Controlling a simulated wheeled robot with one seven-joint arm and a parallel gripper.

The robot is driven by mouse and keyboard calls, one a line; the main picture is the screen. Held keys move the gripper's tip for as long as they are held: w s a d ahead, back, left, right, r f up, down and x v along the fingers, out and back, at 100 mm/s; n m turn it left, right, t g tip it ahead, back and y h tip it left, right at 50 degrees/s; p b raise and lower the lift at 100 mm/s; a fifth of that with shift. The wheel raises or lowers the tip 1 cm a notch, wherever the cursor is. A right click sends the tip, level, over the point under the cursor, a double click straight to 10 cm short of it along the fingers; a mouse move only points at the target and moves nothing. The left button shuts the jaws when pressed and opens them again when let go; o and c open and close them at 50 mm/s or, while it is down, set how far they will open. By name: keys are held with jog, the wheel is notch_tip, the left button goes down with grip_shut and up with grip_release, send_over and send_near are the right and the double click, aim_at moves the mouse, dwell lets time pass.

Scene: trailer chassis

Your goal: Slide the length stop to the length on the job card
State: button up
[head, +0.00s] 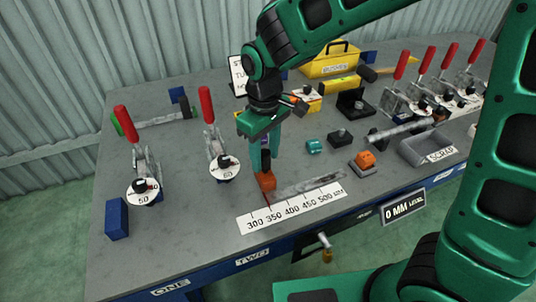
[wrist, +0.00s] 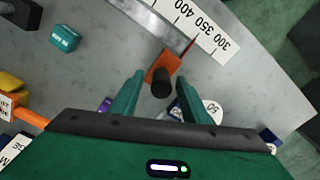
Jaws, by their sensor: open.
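The length stop is an orange block (head: 267,183) with a dark knob, at the left end of a metal rail (head: 315,187). It also shows in the wrist view (wrist: 163,66). Its red pointer reaches the white scale (head: 292,207), marked 300 to 500 mm, near the 300 and 350 marks; I cannot read it exactly. My gripper (head: 266,158) is open above the stop. In the wrist view its fingers (wrist: 160,88) stand either side of the knob, with no clear contact. A white card (head: 238,76) at the back, possibly the job card, is partly hidden by my arm and unreadable.
Toggle clamps with red handles stand left (head: 140,165) and centre-left (head: 215,140), with several more at the back right.

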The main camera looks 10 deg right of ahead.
jog(key=shift+f, duration=0.35)
jog(key=shift+c, duration=0.7)
grip_shut()
jog(key=shift+s+a, duration=0.2)
jog(key=shift+a, duration=0.45)
jog(key=shift+s+a, duration=0.2)
jog(key=shift+a, duration=0.45)
jog(key=shift+o, duration=0.7)
grip_release()
notch_tip(320, 180, up, 11)
jog(key=shift+f, duration=0.1)
